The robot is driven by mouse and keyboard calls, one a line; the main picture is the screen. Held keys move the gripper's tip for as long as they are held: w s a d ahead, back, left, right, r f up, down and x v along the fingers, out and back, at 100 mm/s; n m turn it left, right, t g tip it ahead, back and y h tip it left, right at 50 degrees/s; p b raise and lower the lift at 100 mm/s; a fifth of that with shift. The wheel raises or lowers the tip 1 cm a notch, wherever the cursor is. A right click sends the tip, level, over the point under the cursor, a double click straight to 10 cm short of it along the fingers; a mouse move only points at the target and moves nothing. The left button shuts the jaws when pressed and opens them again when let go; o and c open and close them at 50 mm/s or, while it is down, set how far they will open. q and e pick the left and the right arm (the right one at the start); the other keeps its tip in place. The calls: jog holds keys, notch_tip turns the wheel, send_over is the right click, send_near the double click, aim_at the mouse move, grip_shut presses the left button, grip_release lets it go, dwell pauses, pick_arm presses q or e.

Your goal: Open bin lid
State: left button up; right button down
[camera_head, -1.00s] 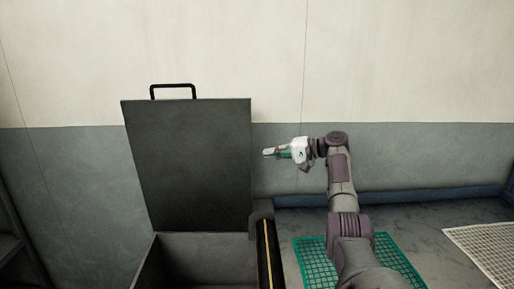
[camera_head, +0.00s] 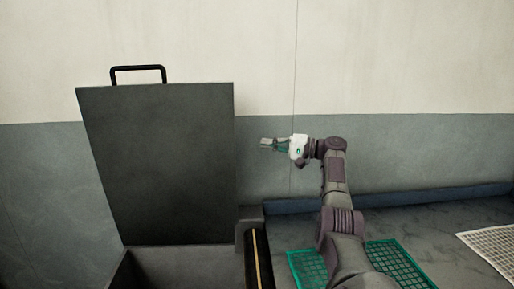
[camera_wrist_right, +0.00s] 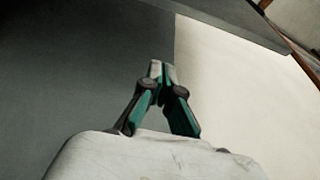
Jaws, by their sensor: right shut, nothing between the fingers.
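The bin lid (camera_head: 165,165) is a dark grey panel standing raised, close to upright, with a black handle (camera_head: 138,68) on its top edge. Below it the bin (camera_head: 185,265) is open at the bottom of the head view, and its inside shows in part. My right gripper (camera_head: 265,142) is shut and empty, to the right of the lid's right edge and apart from it in the head view. The right wrist view shows its fingertips (camera_wrist_right: 161,68) together, with a dark surface behind on the left. My left gripper is in neither view.
A green grid mat (camera_head: 390,258) lies on the grey counter (camera_head: 420,225) under my right arm. A white grid mat (camera_head: 490,248) lies at the far right. A yellow-striped dark edge (camera_head: 258,262) borders the bin's right side. A two-tone wall (camera_head: 400,70) stands behind.

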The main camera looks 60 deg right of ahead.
jog(key=a+p+x, duration=0.1)
jog(key=p+x, duration=0.2)
jog(key=x, duration=0.6)
jog(key=s+a+p, duration=0.2)
jog(key=shift+s+a, duration=0.35)
jog(key=shift+s, duration=0.05)
